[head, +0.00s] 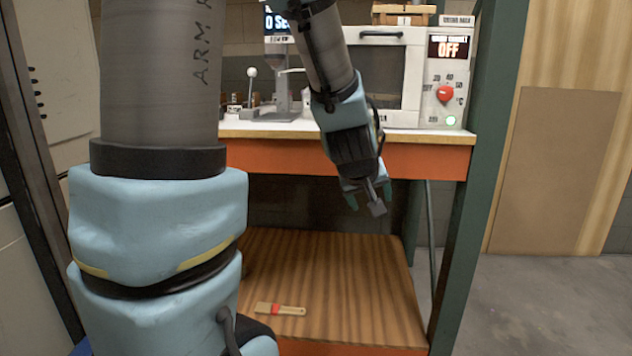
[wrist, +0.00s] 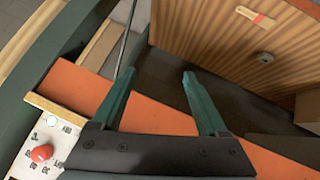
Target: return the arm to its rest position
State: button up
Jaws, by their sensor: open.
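My gripper (head: 367,198) hangs at the end of my bent arm, in front of the orange edge of the workbench (head: 400,160) and above the lower wooden shelf (head: 340,325). In the wrist view my gripper (wrist: 157,90) has its two green fingers spread apart, with nothing between them. A small grey block-shaped piece shows beside the fingers in the head view; I cannot tell whether it is part of my gripper.
A brush (head: 280,309) with a red band lies on the lower shelf. A machine with a red knob (head: 445,94) and an "OFF" display stands on the bench. A dispenser (head: 281,85) stands left of it. A green post (head: 480,190) rises at the right; open floor lies beyond.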

jog(key=s+a+f+m+g+y, duration=0.1)
jog(key=s+a+f+g+y, duration=0.25)
jog(key=a, duration=0.55)
jog(key=s+a+f+m+g, duration=0.1)
jog(key=s+a+f+g, duration=0.25)
jog(key=s+a, duration=0.4)
notch_tip(320, 180, up, 22)
jog(key=a+p, duration=0.1)
jog(key=p, duration=2.1)
jog(key=shift+a+p, duration=0.25)
jog(key=shift+p, duration=0.05)
jog(key=shift+f, duration=0.15)
